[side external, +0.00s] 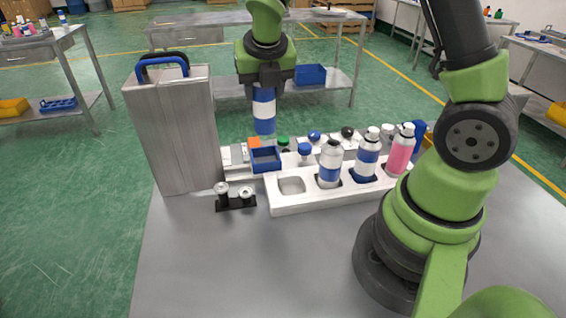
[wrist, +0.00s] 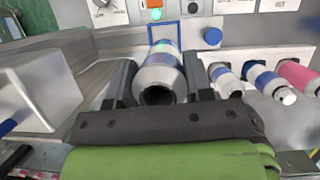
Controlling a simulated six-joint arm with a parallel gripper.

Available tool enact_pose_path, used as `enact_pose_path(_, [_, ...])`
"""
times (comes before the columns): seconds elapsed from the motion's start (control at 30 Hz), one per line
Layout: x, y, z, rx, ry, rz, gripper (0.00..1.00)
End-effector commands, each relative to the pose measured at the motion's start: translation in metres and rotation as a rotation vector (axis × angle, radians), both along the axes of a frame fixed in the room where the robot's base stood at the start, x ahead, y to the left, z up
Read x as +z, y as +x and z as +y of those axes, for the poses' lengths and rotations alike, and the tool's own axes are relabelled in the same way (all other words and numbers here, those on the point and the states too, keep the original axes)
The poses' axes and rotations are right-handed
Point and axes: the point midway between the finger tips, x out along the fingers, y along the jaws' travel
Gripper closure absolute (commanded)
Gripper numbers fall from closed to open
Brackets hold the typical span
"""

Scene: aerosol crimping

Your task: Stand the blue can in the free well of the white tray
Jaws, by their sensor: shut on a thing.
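The blue can (side external: 264,112), blue with a white band, hangs upright in my gripper (side external: 264,86). In the wrist view the can (wrist: 160,68) sits between both fingers of my gripper (wrist: 158,84), which is shut on it. The can is in the air, behind and left of the white tray (side external: 325,200). The free well (side external: 291,185) is the leftmost one in the tray. The other wells hold a white can with a blue band (side external: 330,165), a blue-and-white can (side external: 367,160) and a pink can (side external: 399,156).
A tall grey metal housing with a blue handle (side external: 175,130) stands left of the can. A small blue open box (side external: 265,158) lies below it. A black holder with two metal pieces (side external: 236,200) stands left of the tray. Coloured knobs (side external: 305,149) line the panel behind the tray.

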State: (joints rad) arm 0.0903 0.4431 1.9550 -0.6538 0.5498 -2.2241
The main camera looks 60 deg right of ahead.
Motion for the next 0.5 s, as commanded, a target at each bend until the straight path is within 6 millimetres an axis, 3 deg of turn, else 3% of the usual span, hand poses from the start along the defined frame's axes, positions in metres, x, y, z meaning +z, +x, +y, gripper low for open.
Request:
enact_pose_path(0.17, [-0.006,-0.017,0.009,-0.280,-0.004,0.002,0.85])
enact_pose_path(0.5, [-0.013,-0.069,0.025,-1.153,-0.002,0.001,0.85])
